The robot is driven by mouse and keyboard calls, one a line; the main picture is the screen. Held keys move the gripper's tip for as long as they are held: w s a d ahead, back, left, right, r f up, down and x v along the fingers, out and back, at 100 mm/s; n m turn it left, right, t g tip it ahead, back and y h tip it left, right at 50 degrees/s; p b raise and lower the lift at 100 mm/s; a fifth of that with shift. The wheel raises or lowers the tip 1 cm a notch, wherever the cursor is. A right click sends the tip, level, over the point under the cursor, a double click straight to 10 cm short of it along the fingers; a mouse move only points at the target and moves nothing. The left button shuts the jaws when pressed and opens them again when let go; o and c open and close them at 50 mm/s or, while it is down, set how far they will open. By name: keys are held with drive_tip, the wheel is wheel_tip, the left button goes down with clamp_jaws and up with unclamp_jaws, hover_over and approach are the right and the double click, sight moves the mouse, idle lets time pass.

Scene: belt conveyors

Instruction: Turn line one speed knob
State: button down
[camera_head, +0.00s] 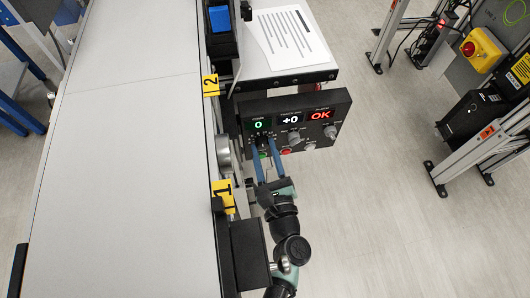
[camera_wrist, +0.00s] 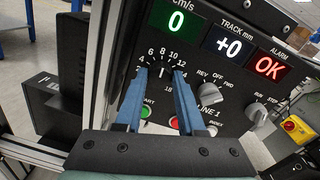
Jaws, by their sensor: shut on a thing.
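The line one control panel (camera_head: 342,112) is black and stands beside the conveyor. In the wrist view its displays read 0 cm/s, track +0 mm and alarm OK. The speed knob (camera_wrist: 161,72) is dark with a light pointer line and sits in a dial numbered from about 4 to 18. The pointer is near the top of the dial. My gripper (camera_head: 263,139) has blue fingers that reach up to the panel; in the wrist view (camera_wrist: 161,76) they are shut on the speed knob, one finger on each side. In the head view the fingers largely hide the knob.
Close by on the panel are a REV/OFF/FWD selector (camera_wrist: 210,94), another grey knob (camera_wrist: 256,113), a green start button (camera_wrist: 146,112) and a red button (camera_wrist: 174,122). The conveyor belt (camera_head: 140,150) runs along the left. Floor right of the panel is clear.

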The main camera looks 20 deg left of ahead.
drive_tip(key=n+b, duration=0.2)
drive_tip(key=n, duration=0.1)
drive_tip(key=shift+f+n, duration=0.15)
drive_tip(key=shift+n, duration=0.15)
drive_tip(key=shift+n+h+b, duration=0.4)
drive_tip(key=shift+n+b, duration=0.9)
drive_tip(key=shift+n, duration=0.6)
drive_tip(key=c, duration=0.5)
unclamp_jaws()
drive_tip(key=shift+s, duration=0.1)
drive_tip(key=v, duration=1.2)
drive_tip(key=shift+s+d, duration=0.25)
drive_tip(key=shift+s, duration=0.05)
